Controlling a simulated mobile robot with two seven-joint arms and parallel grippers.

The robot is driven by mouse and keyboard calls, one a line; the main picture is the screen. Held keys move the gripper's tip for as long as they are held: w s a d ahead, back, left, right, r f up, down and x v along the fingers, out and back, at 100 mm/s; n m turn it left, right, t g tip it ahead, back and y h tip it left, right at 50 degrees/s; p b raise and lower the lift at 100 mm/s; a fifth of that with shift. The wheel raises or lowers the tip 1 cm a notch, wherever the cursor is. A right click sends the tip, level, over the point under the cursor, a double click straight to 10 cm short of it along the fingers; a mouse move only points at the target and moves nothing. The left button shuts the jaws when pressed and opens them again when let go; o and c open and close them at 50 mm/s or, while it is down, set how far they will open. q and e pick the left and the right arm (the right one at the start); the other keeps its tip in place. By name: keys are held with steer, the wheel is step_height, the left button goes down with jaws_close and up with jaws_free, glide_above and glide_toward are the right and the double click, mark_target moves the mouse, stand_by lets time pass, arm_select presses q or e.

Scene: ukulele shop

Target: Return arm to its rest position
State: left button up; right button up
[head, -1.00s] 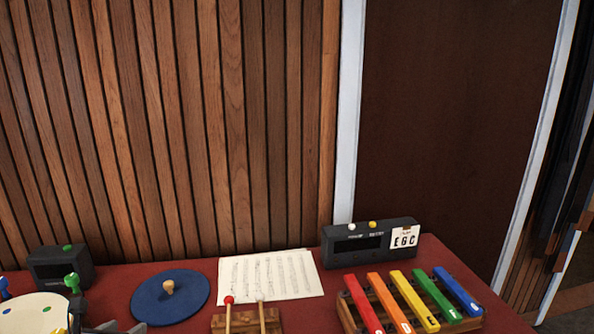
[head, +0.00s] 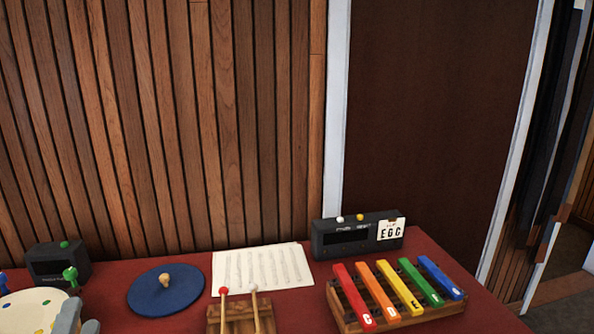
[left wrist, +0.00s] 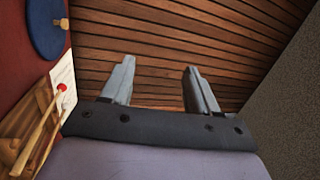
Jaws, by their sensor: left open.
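My left gripper (head: 78,318) just shows at the bottom left edge of the head view, beside a round cream board with coloured dots (head: 32,308). In the left wrist view its two grey fingers (left wrist: 160,85) stand apart with nothing between them. Wood slats of the wall lie beyond the fingers. Most of my left arm is out of the head view. My right gripper is in neither view.
The red table (head: 430,250) holds a blue disc with a knob (head: 150,298), a music sheet (head: 285,270), mallets on a wooden block (head: 225,318), a coloured xylophone (head: 345,315) and a black box with an E G C card (head: 335,240). A slatted wall (head: 170,120) stands behind.

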arm_select(q)
steer(key=s+d+f+n+g+h, duration=0.1)
steer(key=s+d+f+n+g, duration=0.1)
steer(key=s+f+n+g, duration=0.9)
steer(key=s+d+f+g+h, duration=0.5)
steer(key=s+d+f+h, duration=0.1)
steer(key=s+d, duration=0.45)
steer(key=w+d+f+t+h, duration=0.2)
steer(key=w+f+t, duration=0.4)
steer(key=f, duration=0.3)
steer(key=shift+w+d+f+t, duration=0.25)
steer(key=shift+w+t, duration=0.1)
steer(key=shift+t, duration=0.35)
